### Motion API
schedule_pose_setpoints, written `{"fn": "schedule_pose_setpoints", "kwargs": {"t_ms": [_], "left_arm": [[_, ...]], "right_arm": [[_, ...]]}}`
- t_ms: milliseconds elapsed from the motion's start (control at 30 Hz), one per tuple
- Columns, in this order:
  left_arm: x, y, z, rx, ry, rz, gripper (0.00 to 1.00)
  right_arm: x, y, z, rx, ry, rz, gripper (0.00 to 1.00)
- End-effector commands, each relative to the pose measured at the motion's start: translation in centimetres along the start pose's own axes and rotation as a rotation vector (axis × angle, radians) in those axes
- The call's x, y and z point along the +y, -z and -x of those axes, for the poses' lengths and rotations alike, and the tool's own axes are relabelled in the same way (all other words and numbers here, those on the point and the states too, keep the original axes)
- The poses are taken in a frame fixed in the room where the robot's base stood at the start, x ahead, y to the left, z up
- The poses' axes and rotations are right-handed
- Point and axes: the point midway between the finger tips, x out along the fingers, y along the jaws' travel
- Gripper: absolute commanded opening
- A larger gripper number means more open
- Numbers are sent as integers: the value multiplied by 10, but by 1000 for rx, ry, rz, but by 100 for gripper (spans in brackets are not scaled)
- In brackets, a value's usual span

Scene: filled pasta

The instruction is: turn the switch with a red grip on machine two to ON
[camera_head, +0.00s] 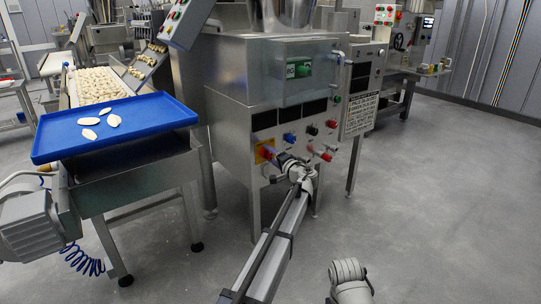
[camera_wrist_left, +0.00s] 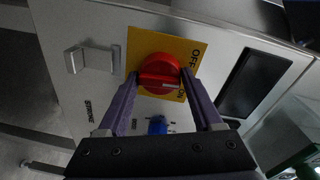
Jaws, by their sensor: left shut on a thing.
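The switch with a red grip sits on a yellow plate on the front panel of the steel machine; in the head view the red grip (camera_head: 265,153) shows just left of my left gripper (camera_head: 279,158). In the left wrist view the red grip (camera_wrist_left: 158,68) lies between the two fingertips of my left gripper (camera_wrist_left: 160,82), which is shut on it. The yellow plate (camera_wrist_left: 140,45) reads OFF at upper right and ON at lower right. The white mark on the grip is at its lower right, near ON.
A blue tray (camera_head: 110,135) with pasta pieces stands at left. The floor (camera_head: 430,200) at right is clear.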

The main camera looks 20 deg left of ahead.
Motion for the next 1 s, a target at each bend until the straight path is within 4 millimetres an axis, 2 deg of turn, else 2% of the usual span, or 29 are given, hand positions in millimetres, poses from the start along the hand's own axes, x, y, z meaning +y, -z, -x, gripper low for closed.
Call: {"fn": "schedule_pose_setpoints", "kwargs": {"t_ms": [600, 1000], "left_arm": [[0, 2, 0, -35, -24, -568, 11], [0, 2, -1, -51, -34, -814, 11]], "right_arm": [[1, 0, 6, 0, 0, 0, 88], [1, 0, 7, 0, 0, 0, 88]]}}
